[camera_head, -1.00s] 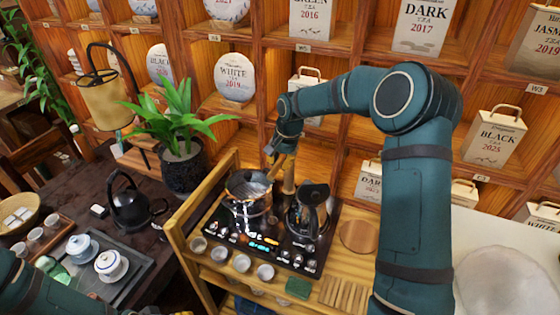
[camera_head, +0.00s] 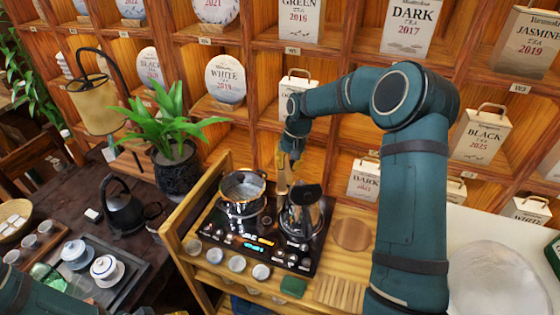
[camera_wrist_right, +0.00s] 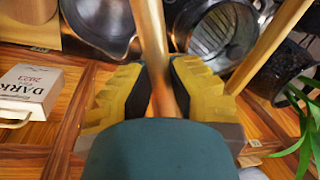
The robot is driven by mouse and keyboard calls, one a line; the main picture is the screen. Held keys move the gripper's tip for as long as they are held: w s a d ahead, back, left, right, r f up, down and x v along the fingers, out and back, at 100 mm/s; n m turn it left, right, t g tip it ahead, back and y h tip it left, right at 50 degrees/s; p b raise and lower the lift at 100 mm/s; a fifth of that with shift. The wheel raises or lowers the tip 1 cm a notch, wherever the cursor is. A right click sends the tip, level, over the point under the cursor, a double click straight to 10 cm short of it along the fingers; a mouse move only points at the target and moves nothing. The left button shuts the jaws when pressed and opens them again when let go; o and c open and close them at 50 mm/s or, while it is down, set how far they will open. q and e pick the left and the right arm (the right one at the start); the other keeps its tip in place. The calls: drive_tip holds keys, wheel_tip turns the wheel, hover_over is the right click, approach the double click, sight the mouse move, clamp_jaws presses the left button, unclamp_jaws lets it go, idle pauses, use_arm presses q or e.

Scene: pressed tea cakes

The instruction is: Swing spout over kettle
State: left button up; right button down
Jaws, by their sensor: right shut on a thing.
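The spout (camera_head: 281,178) is a pale wood-coloured bar rising between the two vessels. My right gripper (camera_head: 285,158) is over it. In the right wrist view the yellow-padded fingers (camera_wrist_right: 158,90) are shut on the spout (camera_wrist_right: 150,35). The kettle (camera_head: 302,215), glass-sided with a black top, stands on the right of the black tea stove (camera_head: 232,243). An open metal pot (camera_head: 241,187) stands on its left. The wrist view shows the kettle (camera_wrist_right: 105,22) left of the spout and the open pot (camera_wrist_right: 214,35) right of it. My left gripper is out of view.
A wooden shelf wall with tea boxes (camera_head: 363,180) stands close behind. Small cups (camera_head: 237,263) line the stand's front. A potted plant (camera_head: 175,170) and black kettle (camera_head: 124,207) are at left. A round wooden coaster (camera_head: 351,233) lies right of the stove.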

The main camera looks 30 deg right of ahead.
drive_tip(key=shift+s+d+f+n+g+p, duration=0.1)
drive_tip(key=shift+s+d+n+g+p, duration=0.15)
drive_tip(key=shift+d+n, duration=0.5)
drive_tip(key=shift+s+d+f+n+g+p, duration=0.1)
drive_tip(key=shift+s+d+n+g+p, duration=0.1)
drive_tip(key=shift+d+n, duration=0.5)
drive_tip(key=shift+a+n, duration=0.1)
drive_tip(key=shift+n, duration=0.15)
drive_tip(key=c, duration=0.9)
unclamp_jaws()
drive_tip(key=shift+w, duration=0.1)
drive_tip(key=shift+o, duration=0.2)
drive_tip(key=shift+w, duration=0.1)
drive_tip(key=shift+r, duration=0.1)
wheel_tip(320, 180, up, 12)
drive_tip(key=d, duration=0.2)
drive_tip(key=shift+d, duration=0.2)
